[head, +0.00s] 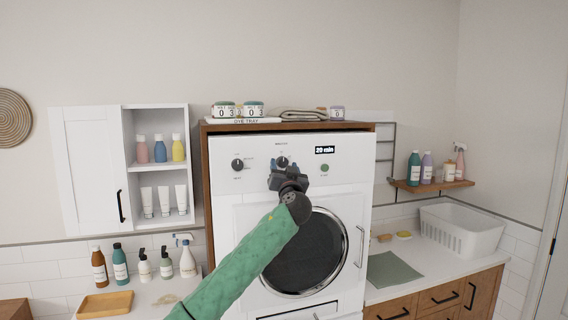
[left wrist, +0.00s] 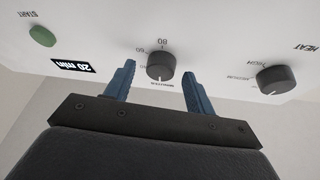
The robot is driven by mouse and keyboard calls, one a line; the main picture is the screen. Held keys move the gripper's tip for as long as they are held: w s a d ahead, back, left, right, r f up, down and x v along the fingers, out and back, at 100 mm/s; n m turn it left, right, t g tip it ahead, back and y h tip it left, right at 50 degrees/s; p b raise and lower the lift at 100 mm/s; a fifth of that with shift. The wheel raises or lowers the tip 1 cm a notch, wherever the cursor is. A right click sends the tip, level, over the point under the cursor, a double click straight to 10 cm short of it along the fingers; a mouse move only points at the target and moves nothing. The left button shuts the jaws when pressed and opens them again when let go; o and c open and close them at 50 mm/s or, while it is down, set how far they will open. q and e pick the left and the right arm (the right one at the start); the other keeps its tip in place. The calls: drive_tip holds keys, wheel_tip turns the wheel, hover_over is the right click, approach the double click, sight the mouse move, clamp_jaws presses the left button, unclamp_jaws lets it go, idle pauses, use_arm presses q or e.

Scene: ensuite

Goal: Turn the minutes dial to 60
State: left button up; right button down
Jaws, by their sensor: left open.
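The dryer (head: 222,215) is a white front-loading machine in a wooden surround. Its minutes dial (head: 282,162) is a dark knob at the middle of the control panel, and the display (head: 325,150) reads 20 min. In the left wrist view the minutes dial (left wrist: 161,67) sits between the two blue fingers of my left gripper (left wrist: 157,84), with a gap on each side. The left gripper is open and also shows just below the dial in the head view (head: 285,174). The display (left wrist: 73,66) appears upside down there. My right gripper is not in view.
The heat dial (left wrist: 275,79) and green start button (left wrist: 41,36) flank the minutes dial. A dye tray (head: 243,121) with small jars stands on top. Shelves of bottles (head: 160,150) are left; a white basket (head: 462,228) stands on the right counter.

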use_arm(q)
drive_tip(key=shift+w+r, duration=0.1)
drive_tip(key=shift+w, duration=0.15)
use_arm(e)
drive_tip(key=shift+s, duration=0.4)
use_arm(q)
drive_tip(key=c, duration=1)
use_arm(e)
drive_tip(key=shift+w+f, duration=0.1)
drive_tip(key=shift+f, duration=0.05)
